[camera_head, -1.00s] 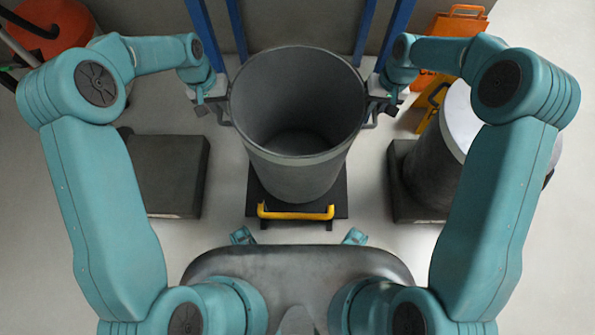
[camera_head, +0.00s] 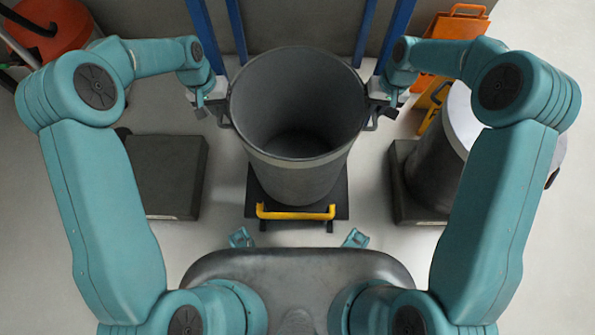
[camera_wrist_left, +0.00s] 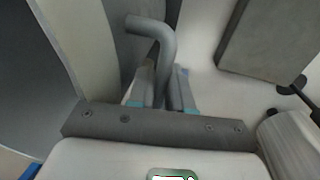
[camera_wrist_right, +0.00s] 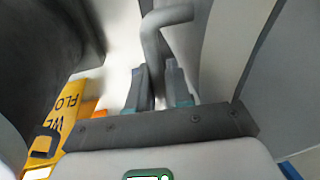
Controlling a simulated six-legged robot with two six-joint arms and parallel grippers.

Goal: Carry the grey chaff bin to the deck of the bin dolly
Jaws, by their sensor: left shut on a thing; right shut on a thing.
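The grey chaff bin (camera_head: 300,181) is a tall, open, empty-looking tub, upright in the middle of the head view. My left gripper (camera_head: 221,106) is shut on its left handle; that bent grey handle (camera_wrist_left: 155,40) runs between the jaws in the left wrist view. My right gripper (camera_head: 374,106) is shut on the right handle, which shows in the right wrist view (camera_wrist_right: 155,45). Under the bin is a dark low platform (camera_head: 336,190) with a yellow bar (camera_head: 296,215) at its near side. I cannot tell whether the bin touches it, or which platform is the dolly.
An empty dark platform (camera_head: 170,178) lies to the left. Another dark platform (camera_head: 407,206) at right carries a second grey bin (camera_head: 437,170). Blue posts (camera_head: 365,32) stand behind the bin. An orange-yellow floor sign (camera_head: 445,60) stands back right, and a red round object (camera_head: 45,45) back left.

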